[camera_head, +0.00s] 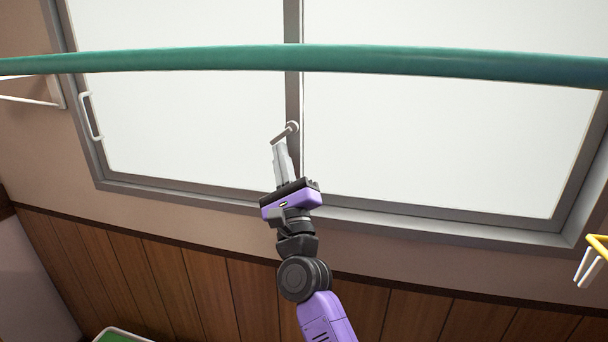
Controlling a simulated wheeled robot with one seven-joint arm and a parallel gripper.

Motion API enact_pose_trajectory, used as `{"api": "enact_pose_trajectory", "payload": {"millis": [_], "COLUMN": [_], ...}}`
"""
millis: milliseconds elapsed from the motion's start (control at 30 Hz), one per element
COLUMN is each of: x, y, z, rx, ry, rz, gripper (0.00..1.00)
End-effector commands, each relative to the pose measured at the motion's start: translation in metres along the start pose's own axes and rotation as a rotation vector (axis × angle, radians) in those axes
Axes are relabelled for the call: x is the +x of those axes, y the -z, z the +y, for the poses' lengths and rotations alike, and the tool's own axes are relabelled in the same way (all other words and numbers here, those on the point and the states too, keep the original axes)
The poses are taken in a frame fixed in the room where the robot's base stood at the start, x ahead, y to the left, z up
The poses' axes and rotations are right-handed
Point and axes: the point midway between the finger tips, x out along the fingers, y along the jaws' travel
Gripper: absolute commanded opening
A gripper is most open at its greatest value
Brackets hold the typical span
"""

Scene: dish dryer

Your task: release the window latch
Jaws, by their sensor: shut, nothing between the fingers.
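The window (190,120) has two pale panes in a grey frame, with a grey middle bar (292,25) between them. The window latch (288,131), a small grey lever with a round end, sits on the middle bar and tilts down to the left. My gripper (279,146) is shut and empty, with its fingertips just below the lever's lower left end. I cannot tell whether they touch it. My fingers and wrist hide part of the lower middle bar.
A green pole (430,62) crosses the view in front of the window, above the latch. A white handle (92,116) is on the left window frame. A yellow and white item (592,258) is at the right edge. Wood panelling (180,285) runs below.

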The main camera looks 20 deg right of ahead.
Motion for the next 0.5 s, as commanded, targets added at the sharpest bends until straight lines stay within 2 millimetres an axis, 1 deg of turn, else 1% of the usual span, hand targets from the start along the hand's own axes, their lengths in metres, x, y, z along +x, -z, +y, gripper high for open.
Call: {"api": "enact_pose_trajectory", "payload": {"millis": [33,100,500], "x": [-0.004,-0.003,0.009], "y": [0.003,0.002,-0.009], "z": [0.008,0.010,0.016], "rx": [0.028,0.067,0.277], "ry": [0.027,0.065,0.278], "rz": [-0.003,-0.003,-0.002], "gripper": [0.00,0.00,0.00]}}
